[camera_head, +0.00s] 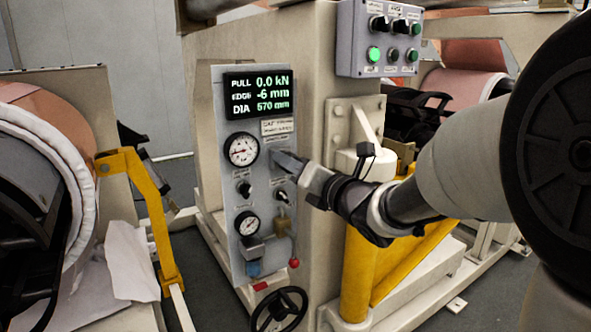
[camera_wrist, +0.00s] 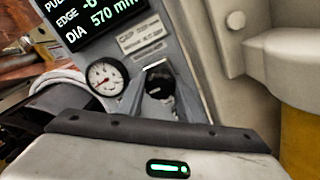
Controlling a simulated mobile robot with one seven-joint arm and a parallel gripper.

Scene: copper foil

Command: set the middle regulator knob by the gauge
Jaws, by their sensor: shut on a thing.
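The gauge shows again in the wrist view (camera_wrist: 105,77), just left of a black knob (camera_wrist: 160,84). My gripper (camera_head: 280,159) reaches the panel from the right, at the gauge's height. In the wrist view its fingers (camera_wrist: 158,88) stand on both sides of this knob, shut on it. In the head view the fingers hide the knob. A lower gauge (camera_head: 247,223) and small knobs (camera_head: 244,188) sit below.
A display (camera_head: 258,94) above reads PULL 0.0 kN, EDGE -6 mm, DIA 570 mm. A switch box (camera_head: 378,38) with a green light is at upper right. A black handwheel (camera_head: 280,310), a red-tipped lever (camera_head: 293,262) and a yellow bar (camera_head: 140,200) are near the panel.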

